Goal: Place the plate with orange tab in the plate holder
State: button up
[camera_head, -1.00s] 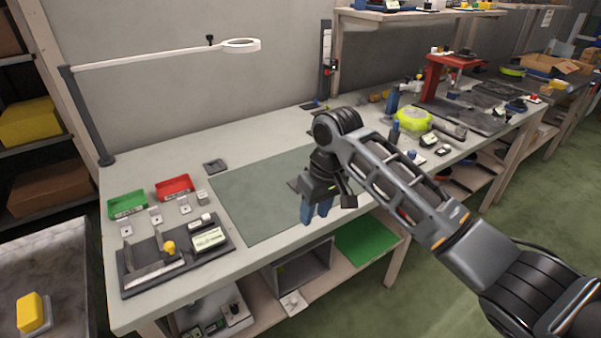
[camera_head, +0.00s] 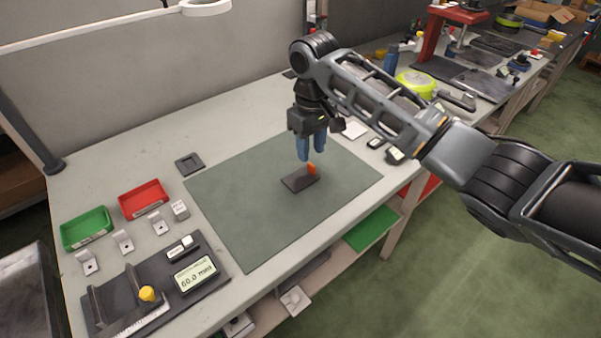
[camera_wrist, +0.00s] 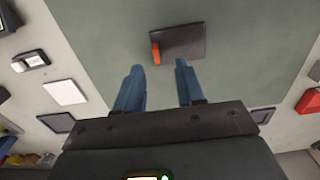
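A dark flat plate (camera_head: 298,182) with an upright orange tab (camera_head: 312,169) lies on the green mat (camera_head: 240,215). In the wrist view the plate (camera_wrist: 182,42) shows ahead of the fingertips, with the orange tab (camera_wrist: 155,53) at its left edge. My gripper (camera_head: 311,157) points down over the mat near the tab. In the wrist view its blue fingers (camera_wrist: 158,68) are apart with nothing between them. A dark square holder with a recess (camera_head: 189,163) lies left of the mat; it seems to be the plate holder, and looks empty.
Left of the mat are a red bin (camera_head: 144,199), a green bin (camera_head: 87,229), small metal brackets and a measuring fixture with a display (camera_head: 195,273). A yellow-green pan (camera_head: 416,84) stands at the right. The mat around the plate is clear.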

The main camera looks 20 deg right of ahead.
aim_at(312, 165)
jog(key=f, duration=0.5)
jog(key=shift+w+d+f+p, duration=0.15)
jog(key=shift+d+f+p, duration=0.15)
jog(key=shift+p, duration=0.1)
jog(key=shift+c, duration=0.4)
grip_shut()
